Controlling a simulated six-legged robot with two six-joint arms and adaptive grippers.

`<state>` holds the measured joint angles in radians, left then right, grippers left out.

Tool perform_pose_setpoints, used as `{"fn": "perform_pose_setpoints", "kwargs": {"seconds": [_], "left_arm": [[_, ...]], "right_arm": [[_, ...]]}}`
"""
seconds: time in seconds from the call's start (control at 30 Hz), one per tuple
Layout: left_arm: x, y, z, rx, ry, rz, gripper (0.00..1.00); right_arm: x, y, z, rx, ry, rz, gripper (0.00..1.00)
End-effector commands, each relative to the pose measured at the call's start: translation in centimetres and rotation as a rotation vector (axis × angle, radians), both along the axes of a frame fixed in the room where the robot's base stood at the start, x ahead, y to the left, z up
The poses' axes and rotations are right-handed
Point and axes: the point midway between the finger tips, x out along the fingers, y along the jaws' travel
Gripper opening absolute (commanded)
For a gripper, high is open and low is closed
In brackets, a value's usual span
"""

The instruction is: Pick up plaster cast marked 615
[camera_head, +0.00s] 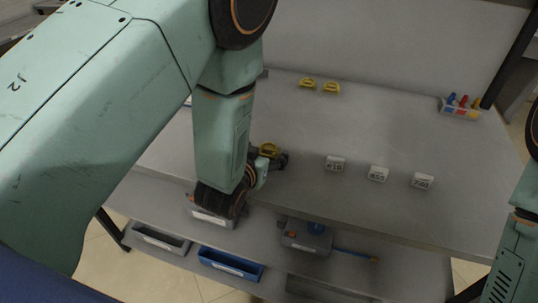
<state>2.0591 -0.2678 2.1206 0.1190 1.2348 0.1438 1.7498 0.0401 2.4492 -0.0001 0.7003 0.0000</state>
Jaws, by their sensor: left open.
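Three small white blocks with dark numbers stand in a row on the grey bench top. The leftmost block (335,163) seems to read 615, though its print is small. The middle block (378,173) seems to read 455, and the right block (422,181) seems to read 720. My left gripper (279,160) is open at the bench's front left, left of the leftmost block and apart from it. Its fingers are small and partly hidden by my arm. My right arm shows at the right edge, with its gripper out of view.
A yellow item (268,149) is right behind my left gripper. Two yellow items (319,86) lie at the back. A holder (459,112) with coloured items stands back right. Below are a blue bin (230,264), a grey bin (160,240) and a grey box (306,238).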

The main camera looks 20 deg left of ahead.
Motion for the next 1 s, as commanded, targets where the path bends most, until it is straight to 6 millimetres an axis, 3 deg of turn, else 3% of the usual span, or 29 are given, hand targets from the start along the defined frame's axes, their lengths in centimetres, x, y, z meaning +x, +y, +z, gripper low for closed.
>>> {"fn": "perform_pose_setpoints", "kwargs": {"seconds": [0.33,1.0], "left_arm": [[0.93,-0.18,-0.15,0.000,-0.001,0.000,0.79],[0.91,-0.17,-0.15,0.000,-0.001,0.000,0.22]], "right_arm": [[-0.06,0.00,-0.32,0.000,0.001,0.000,0.00],[-0.04,0.00,-0.31,0.000,0.001,0.000,0.00]]}}
